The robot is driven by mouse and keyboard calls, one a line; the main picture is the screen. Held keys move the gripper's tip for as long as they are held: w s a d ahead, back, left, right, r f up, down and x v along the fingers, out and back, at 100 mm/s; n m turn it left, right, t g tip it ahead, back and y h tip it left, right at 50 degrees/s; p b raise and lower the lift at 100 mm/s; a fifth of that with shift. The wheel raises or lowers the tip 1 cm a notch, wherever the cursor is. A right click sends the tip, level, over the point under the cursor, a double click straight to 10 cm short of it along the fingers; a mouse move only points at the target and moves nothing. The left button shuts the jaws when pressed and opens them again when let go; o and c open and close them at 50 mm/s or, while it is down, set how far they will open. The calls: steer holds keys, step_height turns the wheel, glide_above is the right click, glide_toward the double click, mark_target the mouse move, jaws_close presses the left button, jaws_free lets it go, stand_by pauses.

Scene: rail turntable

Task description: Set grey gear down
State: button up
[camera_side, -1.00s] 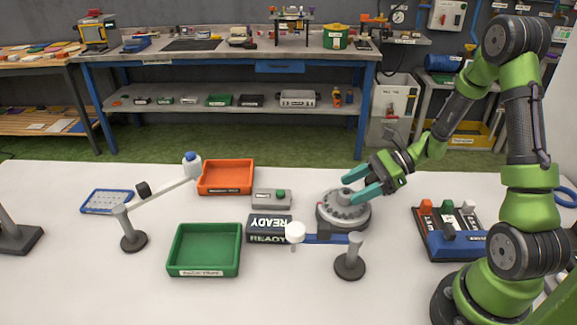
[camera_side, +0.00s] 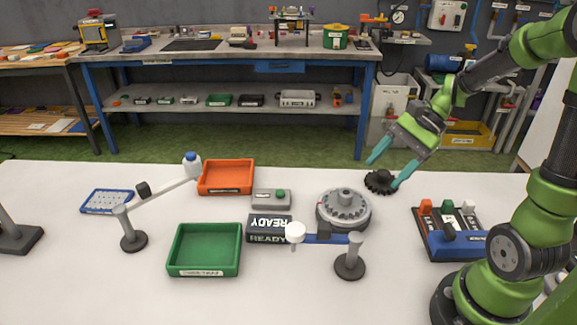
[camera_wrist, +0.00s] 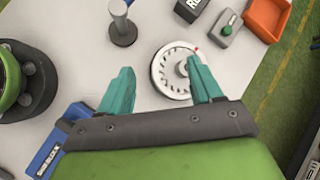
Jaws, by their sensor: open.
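The grey gear (camera_side: 344,208) lies flat on the round grey turntable (camera_side: 343,225), with a hub standing up at its middle. In the wrist view the gear (camera_wrist: 170,72) shows from above, partly hidden by the right finger. My gripper (camera_side: 383,174) is open and empty, with teal fingers spread. It is up and to the right of the turntable in the side view, apart from the gear. In the wrist view my gripper (camera_wrist: 153,76) has its right finger overlapping the turntable's edge.
A black gear (camera_side: 379,182) shows between my fingertips in the side view, apparently on the table behind. A READY box (camera_side: 268,228), a button box (camera_side: 271,199), green tray (camera_side: 204,273) and orange tray (camera_side: 226,190) stand left. A blue-fronted switch block (camera_side: 455,245) is at right.

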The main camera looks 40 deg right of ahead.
steer(key=s+a+r+n+t+h, duration=0.4)
steer(key=a+r+n, duration=0.4)
steer(key=n, duration=0.5)
steer(key=shift+s+a+r+h, duration=0.2)
steer(key=shift+a+r+h, duration=0.1)
steer(key=shift+a+h, duration=0.45)
